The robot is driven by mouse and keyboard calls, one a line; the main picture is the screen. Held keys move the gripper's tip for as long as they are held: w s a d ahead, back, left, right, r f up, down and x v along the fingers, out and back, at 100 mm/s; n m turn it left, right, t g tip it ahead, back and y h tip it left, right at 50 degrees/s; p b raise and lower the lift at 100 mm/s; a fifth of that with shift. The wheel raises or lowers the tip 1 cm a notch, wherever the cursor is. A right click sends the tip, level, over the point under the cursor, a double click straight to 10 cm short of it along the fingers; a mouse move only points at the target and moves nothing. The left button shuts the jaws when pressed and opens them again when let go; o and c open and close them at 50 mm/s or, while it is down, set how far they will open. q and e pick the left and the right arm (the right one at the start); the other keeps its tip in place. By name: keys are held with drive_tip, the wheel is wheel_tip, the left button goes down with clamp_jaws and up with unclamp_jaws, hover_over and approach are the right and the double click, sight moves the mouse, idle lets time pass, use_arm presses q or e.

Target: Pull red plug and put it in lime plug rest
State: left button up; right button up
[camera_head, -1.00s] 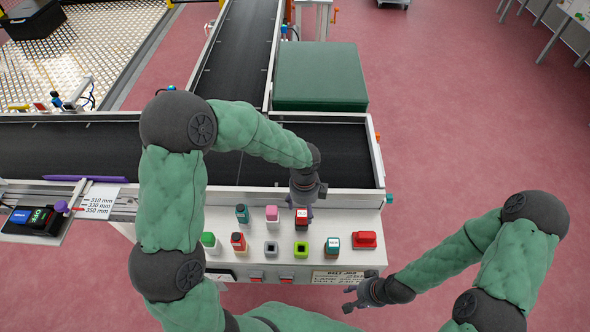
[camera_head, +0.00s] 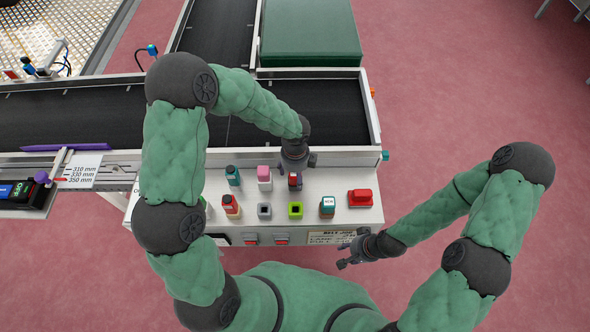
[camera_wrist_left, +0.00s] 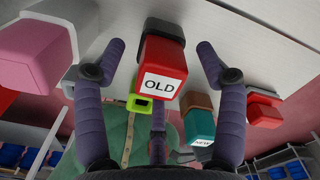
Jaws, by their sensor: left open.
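The red plug (camera_head: 295,183) stands in the white panel, partly hidden by my left gripper (camera_head: 297,169). In the left wrist view the red plug (camera_wrist_left: 162,52), marked OLD, is between the spread purple fingers of my open left gripper (camera_wrist_left: 161,48), with gaps on both sides. The lime plug rest (camera_head: 295,210) is empty, just in front of the red plug; it also shows in the left wrist view (camera_wrist_left: 140,105), partly hidden. My right gripper (camera_head: 350,252) has its fingers apart and empty, by the panel's front edge.
Close by stand a pink plug (camera_head: 264,173), a teal plug (camera_head: 232,175), a red-topped plug (camera_head: 230,205), a grey rest (camera_head: 264,211), a teal NEW plug (camera_head: 327,206) and a red block (camera_head: 360,198). The conveyor (camera_head: 340,107) lies behind the panel.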

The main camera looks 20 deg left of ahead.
use_arm(q)
drive_tip(key=shift+f, duration=0.25)
clamp_jaws()
idle(0.4)
drive_tip(key=shift+r+p, duration=0.65)
drive_tip(key=shift+p, duration=0.05)
idle(0.4)
